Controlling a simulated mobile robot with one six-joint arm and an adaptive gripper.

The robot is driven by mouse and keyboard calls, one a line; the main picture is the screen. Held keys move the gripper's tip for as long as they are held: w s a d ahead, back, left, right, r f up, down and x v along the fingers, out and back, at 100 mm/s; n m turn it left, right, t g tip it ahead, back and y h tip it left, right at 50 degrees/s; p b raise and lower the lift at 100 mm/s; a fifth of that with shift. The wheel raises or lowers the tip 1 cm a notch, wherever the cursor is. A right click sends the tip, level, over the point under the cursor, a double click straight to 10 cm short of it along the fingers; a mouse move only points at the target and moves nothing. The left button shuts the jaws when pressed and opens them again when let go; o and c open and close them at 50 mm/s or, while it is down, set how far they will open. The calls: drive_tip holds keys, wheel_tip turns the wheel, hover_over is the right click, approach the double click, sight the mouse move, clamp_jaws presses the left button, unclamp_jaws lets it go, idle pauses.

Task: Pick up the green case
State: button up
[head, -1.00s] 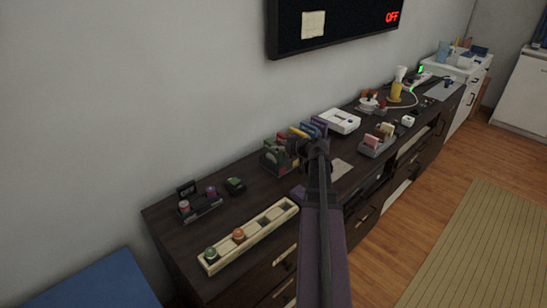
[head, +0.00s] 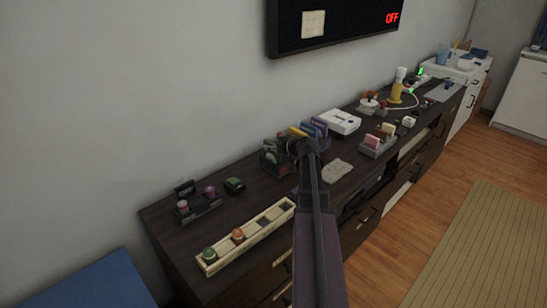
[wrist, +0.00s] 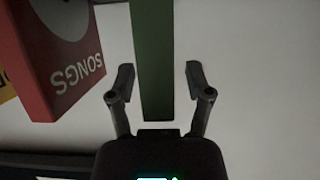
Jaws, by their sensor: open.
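The green case (wrist: 152,60) shows in the wrist view as a long, narrow green strip, coming down from the top edge to between my fingertips. My gripper (wrist: 159,75) is open, with one finger on each side of the strip and a visible gap on both sides. In the head view my gripper (head: 301,146) is over the row of coloured cases on the dark sideboard (head: 240,205) and hides part of it. A green patch at the row's left end may be the case; I cannot tell for sure.
A red case (wrist: 62,55) marked "SONGS" stands close left of the green case in the wrist view, with a yellow edge beyond it. A cream tray (head: 250,238), a white device (head: 340,122) and a grey holder (head: 378,146) stand nearby. The wall is behind.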

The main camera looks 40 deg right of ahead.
clamp_jaws()
idle(0.3)
drive_tip(key=shift+r, duration=0.15)
wheel_tip(320, 180, up, 10)
drive_tip(key=p, duration=1)
idle(0.7)
